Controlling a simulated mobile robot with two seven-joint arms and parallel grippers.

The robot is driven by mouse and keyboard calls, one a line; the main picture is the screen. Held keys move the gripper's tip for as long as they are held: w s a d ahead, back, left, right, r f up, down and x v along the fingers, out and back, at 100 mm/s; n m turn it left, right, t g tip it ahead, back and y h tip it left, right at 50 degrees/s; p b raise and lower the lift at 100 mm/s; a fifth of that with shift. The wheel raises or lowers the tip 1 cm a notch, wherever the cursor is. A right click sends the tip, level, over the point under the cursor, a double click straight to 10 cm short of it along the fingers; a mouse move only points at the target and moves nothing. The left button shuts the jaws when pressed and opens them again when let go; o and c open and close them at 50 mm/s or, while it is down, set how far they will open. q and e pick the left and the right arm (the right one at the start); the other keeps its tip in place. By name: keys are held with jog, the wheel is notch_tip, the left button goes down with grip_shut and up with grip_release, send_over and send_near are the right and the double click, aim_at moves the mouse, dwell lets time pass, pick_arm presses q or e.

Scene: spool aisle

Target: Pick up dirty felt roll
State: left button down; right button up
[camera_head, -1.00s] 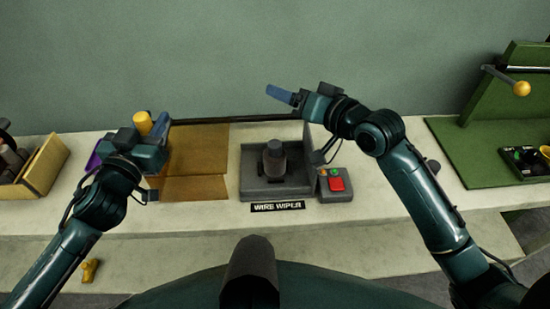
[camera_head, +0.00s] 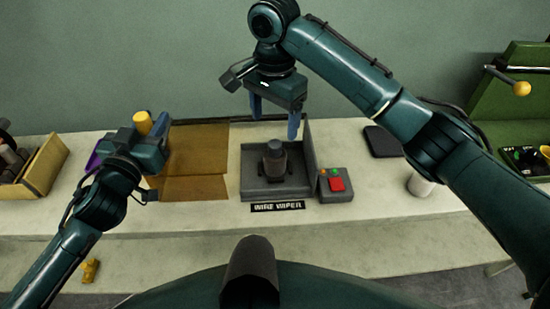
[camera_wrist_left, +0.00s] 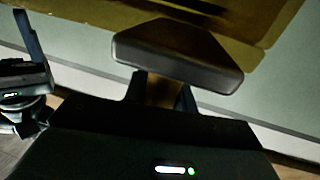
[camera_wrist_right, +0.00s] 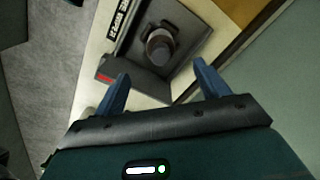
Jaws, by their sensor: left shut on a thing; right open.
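The dirty felt roll, a dark grey upright cylinder (camera_head: 274,160), stands in the grey tray of the wire wiper (camera_head: 248,190). It also shows in the right wrist view (camera_wrist_right: 160,45), beyond the fingertips. My right gripper (camera_head: 275,116) is open and empty, pointing down above and behind the roll, apart from it. It also shows in the right wrist view (camera_wrist_right: 160,75). My left gripper (camera_head: 154,132) is over the left part of the bench, shut on a dark wide-topped object (camera_wrist_left: 178,52) with a brownish part between the fingers. What that object is, I cannot tell.
A red-button box (camera_head: 336,186) stands right of the wiper, whose raised wall (camera_head: 309,150) is on its right side. An open cardboard box (camera_head: 200,150) lies to the left. A yellow cylinder (camera_head: 143,122) shows by my left gripper. A white cylinder (camera_head: 420,186) stands by my right arm.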

aim_at(275, 156)
notch_tip(275, 156, down, 12)
jog(key=shift+w+d+r, duration=0.1)
jog(key=shift+w+d, duration=0.05)
dwell(0.4)
jog(key=c, duration=1.1)
